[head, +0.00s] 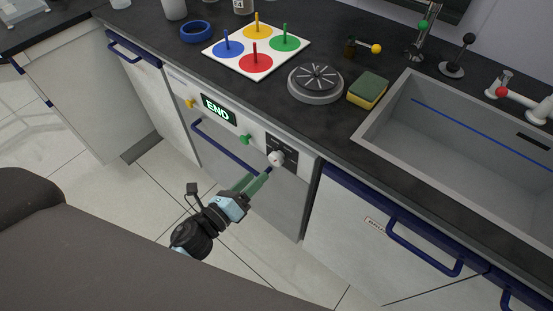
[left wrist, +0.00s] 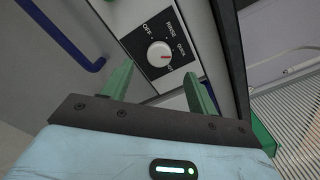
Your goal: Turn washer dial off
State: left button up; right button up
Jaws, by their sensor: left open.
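The washer dial (head: 276,158) is a round white knob on a black panel at the right end of the washer front. In the left wrist view the dial (left wrist: 159,52) has a red mark toward its lower right. My left gripper (head: 262,176) is open with green fingers pointing at the dial. In the left wrist view the gripper's (left wrist: 159,74) fingertips stand either side of and just short of the dial, with nothing between them. My right gripper is not in view.
The washer display (head: 218,110) reads END. A green button (head: 245,139) and a yellow knob (head: 190,103) are on the same front. A blue handle bar (head: 225,145) runs below them. The counter above holds a peg board (head: 225,62), a sponge (head: 368,89) and a sink (head: 400,112).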

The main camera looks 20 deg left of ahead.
aim_at(273, 160)
pick_arm(q)
jog(key=x, duration=0.7)
jog(key=shift+w+d+p, duration=0.1)
jog(key=shift+w+p, duration=0.2)
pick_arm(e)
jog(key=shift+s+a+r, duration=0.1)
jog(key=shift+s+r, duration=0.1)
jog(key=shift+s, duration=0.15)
pick_arm(q)
jog(key=shift+c, duration=0.9)
jog(key=c, duration=0.8)
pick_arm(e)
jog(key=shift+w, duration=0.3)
